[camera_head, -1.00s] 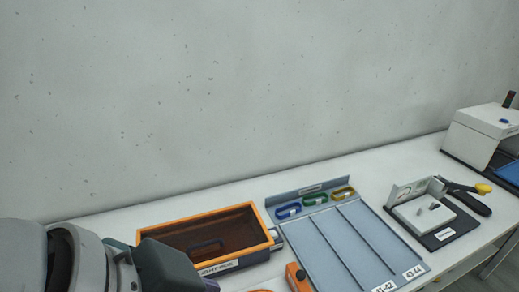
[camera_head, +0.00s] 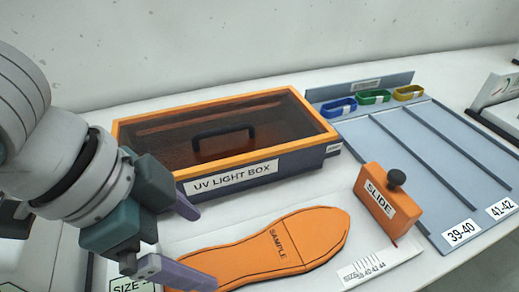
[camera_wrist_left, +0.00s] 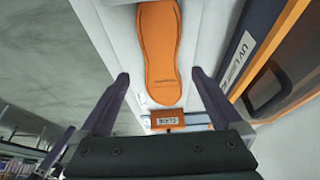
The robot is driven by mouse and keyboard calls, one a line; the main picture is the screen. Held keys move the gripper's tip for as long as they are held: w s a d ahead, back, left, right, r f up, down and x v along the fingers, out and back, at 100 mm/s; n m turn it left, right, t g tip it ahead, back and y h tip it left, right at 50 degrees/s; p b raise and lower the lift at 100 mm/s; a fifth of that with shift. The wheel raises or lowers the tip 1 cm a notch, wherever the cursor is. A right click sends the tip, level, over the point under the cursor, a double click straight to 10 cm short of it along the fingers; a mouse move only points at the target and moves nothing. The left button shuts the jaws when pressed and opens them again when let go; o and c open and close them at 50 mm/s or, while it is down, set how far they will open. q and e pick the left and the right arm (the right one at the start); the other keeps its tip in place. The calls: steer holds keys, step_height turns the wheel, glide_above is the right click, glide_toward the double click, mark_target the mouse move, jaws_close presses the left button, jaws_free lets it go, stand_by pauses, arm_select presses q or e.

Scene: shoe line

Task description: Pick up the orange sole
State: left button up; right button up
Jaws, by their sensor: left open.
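The orange sole (camera_head: 312,236) marked SAMPLE lies flat on the white size gauge board on the table, toe end to the right. Its heel end is partly hidden behind my left gripper in the head view. My left gripper (camera_head: 180,238) is open and empty, its purple fingers at the heel side of the sole. In the left wrist view the sole (camera_wrist_left: 159,50) lies lengthwise beyond and between the open fingertips (camera_wrist_left: 160,77). I cannot tell whether a finger touches it. My right gripper is not in view.
The UV light box (camera_head: 232,175) with orange rim and dark lid stands behind the sole. An orange SLIDE block (camera_head: 386,203) with a black knob stands at the toe. A blue-grey lane tray (camera_head: 432,150) with blue, green and yellow rings is at right.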

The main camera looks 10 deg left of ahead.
mark_target(235, 262)
arm_select(q)
steer(key=x, duration=0.3)
steer(key=shift+d+f, duration=0.2)
steer(key=shift+d, duration=0.1)
steer(key=b+x, duration=0.1)
steer(key=x, duration=0.4)
steer(key=shift+w+f, duration=0.15)
steer(key=shift+w, duration=0.1)
steer(key=shift+a, duration=0.1)
steer(key=c, duration=1.3)
steer(key=shift+c, duration=0.7)
